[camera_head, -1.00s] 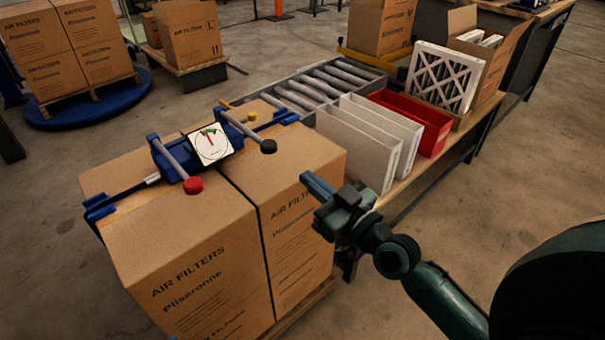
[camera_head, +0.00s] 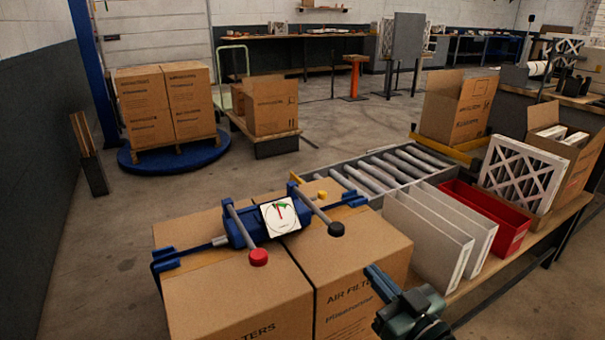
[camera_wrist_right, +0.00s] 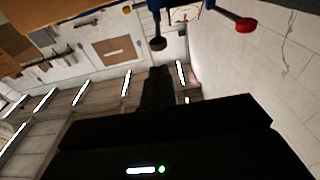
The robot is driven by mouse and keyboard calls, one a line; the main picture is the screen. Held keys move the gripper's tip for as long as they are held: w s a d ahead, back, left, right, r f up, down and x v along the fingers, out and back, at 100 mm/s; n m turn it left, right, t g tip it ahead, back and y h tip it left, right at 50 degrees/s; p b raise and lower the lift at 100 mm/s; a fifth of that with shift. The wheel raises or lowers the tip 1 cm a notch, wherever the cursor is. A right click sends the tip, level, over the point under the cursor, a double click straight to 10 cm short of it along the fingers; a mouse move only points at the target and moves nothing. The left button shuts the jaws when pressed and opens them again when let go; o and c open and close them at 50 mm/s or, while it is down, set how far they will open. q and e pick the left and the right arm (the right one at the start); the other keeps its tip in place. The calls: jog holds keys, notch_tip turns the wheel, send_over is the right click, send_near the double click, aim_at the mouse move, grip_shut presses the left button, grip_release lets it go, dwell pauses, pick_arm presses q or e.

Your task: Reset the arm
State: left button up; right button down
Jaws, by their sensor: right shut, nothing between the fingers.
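My right gripper (camera_head: 382,284) is in the lower middle of the head view, in front of the right side of the stacked air filter boxes (camera_head: 350,310). Its fingers are shut with nothing between them. In the right wrist view the gripper (camera_wrist_right: 155,85) is a dark shape against a wall and bright ceiling lights. A blue strapping tool (camera_head: 240,228) with a dial, a red knob and a black knob lies on top of the boxes, apart from the gripper. My left gripper is not in view.
White filter panels (camera_head: 425,240) and a red bin (camera_head: 495,216) stand on the bench to the right, beside a roller conveyor (camera_head: 385,172). An open carton (camera_head: 575,165) is at the far right. Boxes on a blue turntable (camera_head: 175,158) stand at the back left. Open floor lies at left.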

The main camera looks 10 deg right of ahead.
jog(key=s+a+f+m+g+h, duration=0.1)
jog(key=s+a+f+g, duration=0.2)
jog(key=s, duration=0.4)
jog(key=s+a+f+g+h, duration=0.15)
jog(key=s+f, duration=0.25)
jog(key=s, duration=0.4)
pick_arm(q)
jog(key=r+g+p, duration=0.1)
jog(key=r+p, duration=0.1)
jog(key=p, duration=0.7)
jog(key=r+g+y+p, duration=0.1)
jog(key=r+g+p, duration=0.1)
jog(key=p, duration=0.8)
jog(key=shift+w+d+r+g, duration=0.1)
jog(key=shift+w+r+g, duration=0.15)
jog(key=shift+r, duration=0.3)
pick_arm(e)
jog(key=r+g, duration=0.2)
jog(key=r, duration=0.1)
jog(key=a+r+g, duration=0.1)
jog(key=shift+s+r+h, duration=0.1)
jog(key=shift+r+h, duration=0.25)
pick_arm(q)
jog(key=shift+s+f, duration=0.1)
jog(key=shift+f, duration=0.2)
pick_arm(e)
jog(key=shift+f, duration=0.3)
